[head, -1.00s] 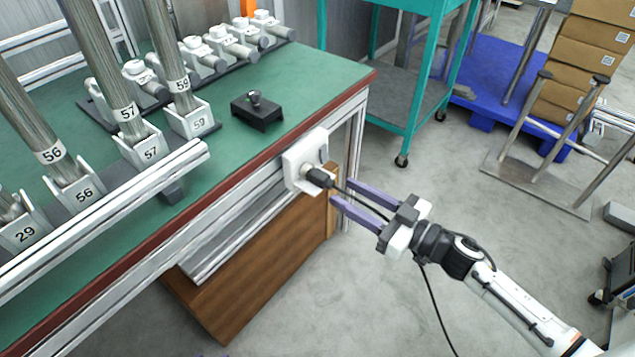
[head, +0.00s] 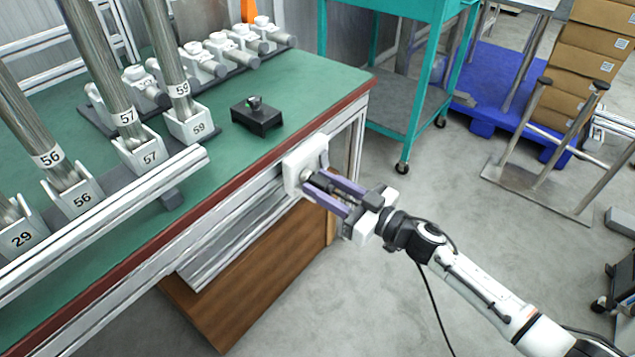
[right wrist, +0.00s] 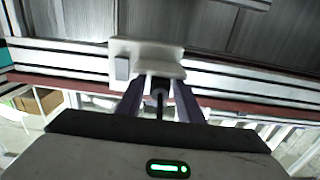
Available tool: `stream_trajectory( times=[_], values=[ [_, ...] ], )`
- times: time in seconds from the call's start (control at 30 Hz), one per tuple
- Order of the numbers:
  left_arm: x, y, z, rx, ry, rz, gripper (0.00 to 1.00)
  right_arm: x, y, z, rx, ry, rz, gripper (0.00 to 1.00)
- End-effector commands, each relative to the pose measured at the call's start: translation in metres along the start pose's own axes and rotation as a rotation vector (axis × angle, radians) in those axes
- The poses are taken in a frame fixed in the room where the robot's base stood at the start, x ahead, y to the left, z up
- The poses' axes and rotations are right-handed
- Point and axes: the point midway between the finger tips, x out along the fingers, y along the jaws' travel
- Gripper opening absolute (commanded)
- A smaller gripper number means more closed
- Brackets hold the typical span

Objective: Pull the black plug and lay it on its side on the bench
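The black plug (head: 323,184) sits in the white socket box (head: 294,168) on the bench's front edge, largely hidden by my fingers in the head view. My right gripper (head: 309,185) is at the socket with one finger on each side of the plug. In the right wrist view the plug (right wrist: 159,86) shows between the two purple fingers (right wrist: 159,100), with a gap on each side, so the gripper looks open. The socket box (right wrist: 146,52) is straight ahead there. The green bench top (head: 240,148) lies beyond. My left gripper is not in view.
A small black block with a knob (head: 257,118) stands on the bench near the socket. Numbered holders with metal tubes (head: 150,157) and an aluminium rail (head: 110,215) fill the left. A teal cart (head: 408,125) stands behind. Some green top around the block is bare.

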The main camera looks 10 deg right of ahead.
Motion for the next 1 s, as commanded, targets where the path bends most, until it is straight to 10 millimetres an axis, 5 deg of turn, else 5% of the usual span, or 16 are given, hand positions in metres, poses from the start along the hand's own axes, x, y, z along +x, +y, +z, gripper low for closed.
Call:
stream_trajectory(
  times=[0.2,1.0],
  values=[
    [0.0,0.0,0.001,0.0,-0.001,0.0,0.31,0.0,0.0,0.0,0.0,0.0,0.0,0.0],
    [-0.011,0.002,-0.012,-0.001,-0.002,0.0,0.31,-0.04,0.0,-0.001,-0.001,-0.001,0.0,0.0]
  ],
)
